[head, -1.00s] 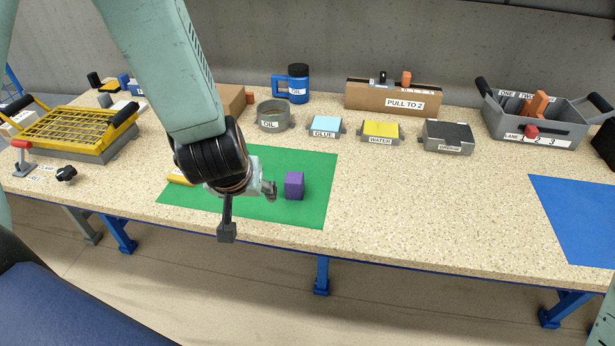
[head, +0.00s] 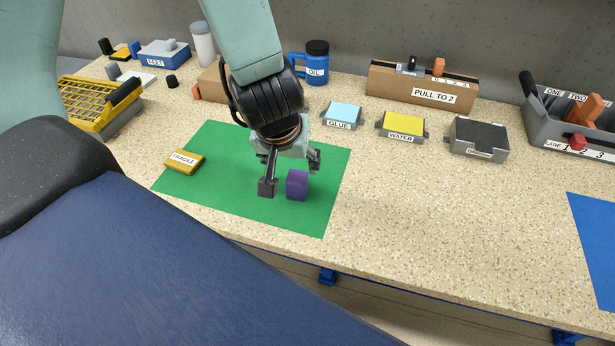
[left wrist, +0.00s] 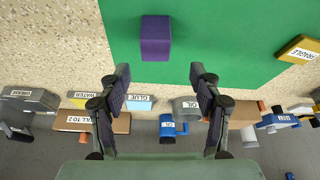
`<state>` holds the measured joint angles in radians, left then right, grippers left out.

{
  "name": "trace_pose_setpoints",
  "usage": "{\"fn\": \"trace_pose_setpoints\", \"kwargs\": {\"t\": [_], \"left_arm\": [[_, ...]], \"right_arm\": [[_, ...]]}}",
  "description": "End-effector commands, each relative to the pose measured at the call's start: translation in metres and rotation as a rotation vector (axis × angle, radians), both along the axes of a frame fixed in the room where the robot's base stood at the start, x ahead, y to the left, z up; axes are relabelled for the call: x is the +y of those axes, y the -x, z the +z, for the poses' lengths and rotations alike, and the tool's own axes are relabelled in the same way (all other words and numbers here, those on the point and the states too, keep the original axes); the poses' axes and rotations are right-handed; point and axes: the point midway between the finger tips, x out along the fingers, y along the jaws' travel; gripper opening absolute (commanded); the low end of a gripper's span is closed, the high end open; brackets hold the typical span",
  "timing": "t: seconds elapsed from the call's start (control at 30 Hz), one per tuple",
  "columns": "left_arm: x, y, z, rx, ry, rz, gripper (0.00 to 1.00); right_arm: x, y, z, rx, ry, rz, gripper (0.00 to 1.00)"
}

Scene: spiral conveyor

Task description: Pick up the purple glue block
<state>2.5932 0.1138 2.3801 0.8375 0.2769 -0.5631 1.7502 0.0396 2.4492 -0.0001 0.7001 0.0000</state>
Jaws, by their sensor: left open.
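The purple glue block (head: 297,185) stands upright on the green mat (head: 225,205), toward its right side. My left gripper (head: 291,174) is open and empty. In the head view its fingers are close to the block, one at the block's left and one just behind it. In the left wrist view the block (left wrist: 155,38) shows beyond the two spread fingertips (left wrist: 160,72), roughly centred between them and apart from them. My right gripper is not in view.
A yellow block labelled FRAGILE (head: 184,161) lies on the mat's left part. Behind stand a GLUE pad (head: 342,116), a WATER pad (head: 402,124), a grey lidded box (head: 478,137) and a blue OIL can (head: 316,64). The bench right of the mat is clear.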

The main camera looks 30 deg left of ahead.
Motion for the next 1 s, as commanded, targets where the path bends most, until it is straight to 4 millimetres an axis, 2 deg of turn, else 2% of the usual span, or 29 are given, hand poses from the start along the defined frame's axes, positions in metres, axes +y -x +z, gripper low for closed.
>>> {"fn": "trace_pose_setpoints", "kwargs": {"t": [0.17, 0.4, 0.57, 1.0], "left_arm": [[-0.002, 0.005, -0.006, 0.019, -0.002, -0.039, 0.64], [-0.001, 0.000, -0.027, 0.018, -0.001, -0.039, 0.64], [-0.001, -0.003, -0.031, 0.017, -0.004, -0.041, 0.64], [-0.002, -0.021, -0.074, 0.018, -0.002, -0.040, 0.64]], "right_arm": [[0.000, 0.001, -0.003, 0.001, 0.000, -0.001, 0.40], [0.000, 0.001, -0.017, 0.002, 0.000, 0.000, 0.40], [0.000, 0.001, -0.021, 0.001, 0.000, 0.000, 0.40], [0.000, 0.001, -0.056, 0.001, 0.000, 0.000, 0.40]]}}
